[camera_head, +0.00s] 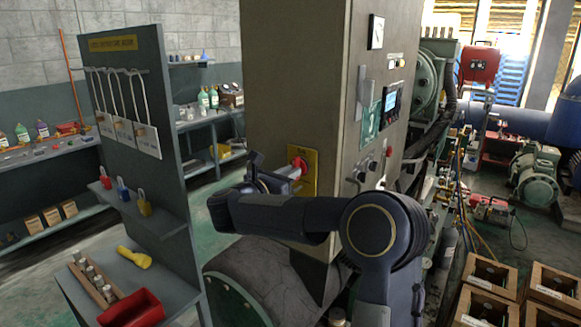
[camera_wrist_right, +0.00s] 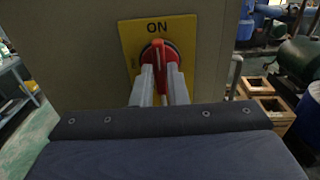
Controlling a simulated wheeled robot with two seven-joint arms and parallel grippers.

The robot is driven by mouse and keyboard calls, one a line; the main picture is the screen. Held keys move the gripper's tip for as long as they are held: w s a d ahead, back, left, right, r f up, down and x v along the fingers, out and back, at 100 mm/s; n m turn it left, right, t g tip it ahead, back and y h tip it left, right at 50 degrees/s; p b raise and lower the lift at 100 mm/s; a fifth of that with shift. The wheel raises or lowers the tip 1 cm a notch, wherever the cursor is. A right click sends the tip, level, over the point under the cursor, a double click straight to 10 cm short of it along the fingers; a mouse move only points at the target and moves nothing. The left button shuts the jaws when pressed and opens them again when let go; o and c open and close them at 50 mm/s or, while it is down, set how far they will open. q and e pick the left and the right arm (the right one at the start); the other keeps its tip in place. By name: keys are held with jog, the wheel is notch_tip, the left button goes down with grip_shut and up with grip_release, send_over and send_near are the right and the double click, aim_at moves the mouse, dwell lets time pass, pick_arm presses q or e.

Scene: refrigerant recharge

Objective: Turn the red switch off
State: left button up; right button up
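The red switch (camera_head: 299,163) sits on a yellow plate (camera_head: 309,180) on the side of the tall grey cabinet. In the right wrist view the red switch (camera_wrist_right: 158,52) stands upright, its handle in line with the word ON at the top of the yellow plate (camera_wrist_right: 183,30). My left gripper is not in view.
The grey cabinet (camera_head: 275,80) stands close to my right arm. A grey lockout board (camera_head: 160,190) with padlocks, a yellow flashlight (camera_head: 134,257) and a red bin (camera_head: 131,308) stands at left. Wooden crates (camera_head: 489,272) are at lower right. Green floor shows between board and cabinet.

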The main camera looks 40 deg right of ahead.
grip_shut()
jog(key=n+p, duration=0.1)
jog(key=n, duration=0.3)
jog(key=shift+n, duration=0.3)
jog(key=shift+n+p, duration=0.8)
jog(key=shift+n, duration=1.4)
